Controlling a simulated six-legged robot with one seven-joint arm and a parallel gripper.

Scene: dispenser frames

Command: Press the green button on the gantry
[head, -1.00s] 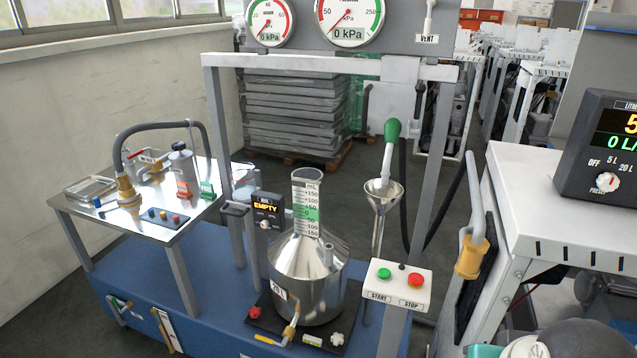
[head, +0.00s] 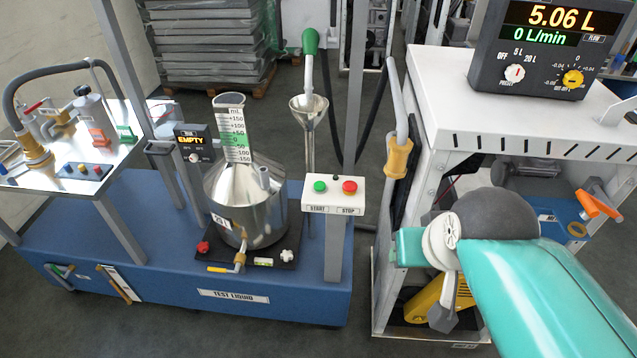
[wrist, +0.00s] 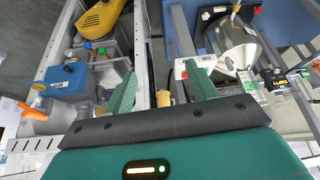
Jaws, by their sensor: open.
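The green button (head: 320,186) sits on the left of a small white START/STOP box (head: 334,209) on a grey post. The red button (head: 350,187) is beside it on the right. My arm reaches in from the lower right of the head view, to the right of the box and apart from it. In the wrist view my gripper (wrist: 160,88) is open and empty, its two green fingers spread wide. I cannot make out the green button clearly in the wrist view.
A steel measuring vessel (head: 247,205) with a scaled neck stands left of the box on the blue base (head: 170,275). A funnel (head: 309,107) rises behind the box. The white dispenser cabinet (head: 460,100) with its display (head: 540,45) stands right. Grey frame posts flank the vessel.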

